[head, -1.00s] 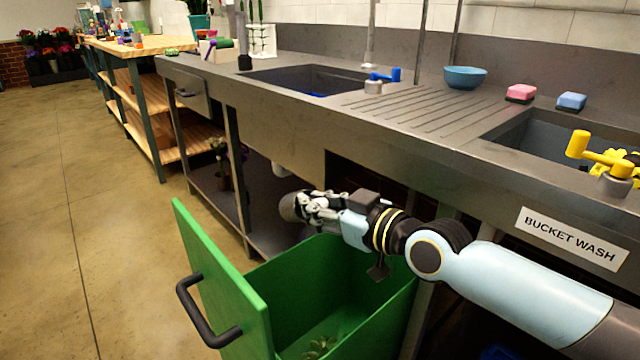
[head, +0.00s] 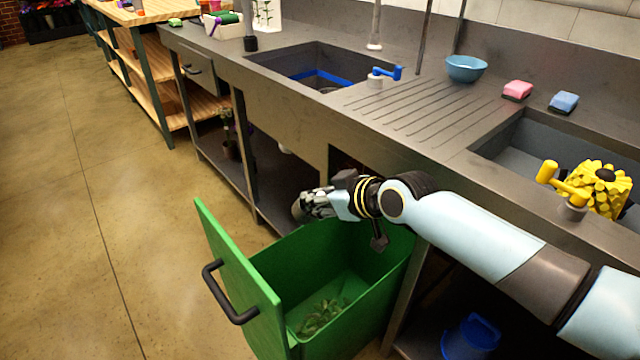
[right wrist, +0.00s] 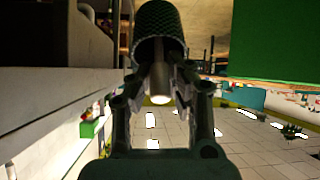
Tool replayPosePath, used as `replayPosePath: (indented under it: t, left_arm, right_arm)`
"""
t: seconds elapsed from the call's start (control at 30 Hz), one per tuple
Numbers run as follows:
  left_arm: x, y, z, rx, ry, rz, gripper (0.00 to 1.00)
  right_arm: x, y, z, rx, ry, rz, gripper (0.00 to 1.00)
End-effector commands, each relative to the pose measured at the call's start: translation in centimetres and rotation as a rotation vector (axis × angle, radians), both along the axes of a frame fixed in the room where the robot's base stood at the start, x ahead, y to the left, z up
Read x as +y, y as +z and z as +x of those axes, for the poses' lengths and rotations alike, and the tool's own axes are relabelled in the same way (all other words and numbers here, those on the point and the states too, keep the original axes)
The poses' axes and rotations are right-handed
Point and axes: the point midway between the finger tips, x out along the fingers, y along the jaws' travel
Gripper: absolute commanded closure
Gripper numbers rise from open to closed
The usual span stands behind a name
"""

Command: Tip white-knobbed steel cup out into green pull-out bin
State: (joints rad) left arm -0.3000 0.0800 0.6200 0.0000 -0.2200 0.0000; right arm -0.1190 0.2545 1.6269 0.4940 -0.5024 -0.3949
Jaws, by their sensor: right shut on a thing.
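The green pull-out bin (head: 240,285) stands open below the counter, with green clippings (head: 322,316) on its floor. My right gripper (head: 312,204) is above the bin's back left part, near the counter front. It is shut on the steel cup (head: 298,209), which shows only as a small grey rounded shape beyond the fingers. In the right wrist view the cup (right wrist: 158,22) is a dark, textured cylinder past the fingertips (right wrist: 159,75). A pale knob or stem (right wrist: 160,88) lies between the fingers. The cup's contents are hidden. My left gripper is out of view.
The steel counter (head: 410,125) runs close behind my right arm, with a blue bowl (head: 466,68) and sinks. A black handle (head: 228,295) sticks out from the bin front. A blue bucket (head: 471,337) stands under the counter at right. The floor at left is clear.

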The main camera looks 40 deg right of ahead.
Motion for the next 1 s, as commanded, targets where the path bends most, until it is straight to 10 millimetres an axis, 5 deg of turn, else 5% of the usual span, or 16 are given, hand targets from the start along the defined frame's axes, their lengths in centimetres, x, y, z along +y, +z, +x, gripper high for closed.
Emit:
replayPosePath:
  t: [0.6,1.0]
  left_arm:
    - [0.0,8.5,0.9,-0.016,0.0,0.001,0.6]
    - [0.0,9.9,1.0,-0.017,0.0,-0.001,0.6]
  right_arm:
    - [0.2,1.2,1.5,0.388,0.0,-0.029,1.0]
    - [0.2,0.7,2.1,0.606,0.0,-0.047,1.0]
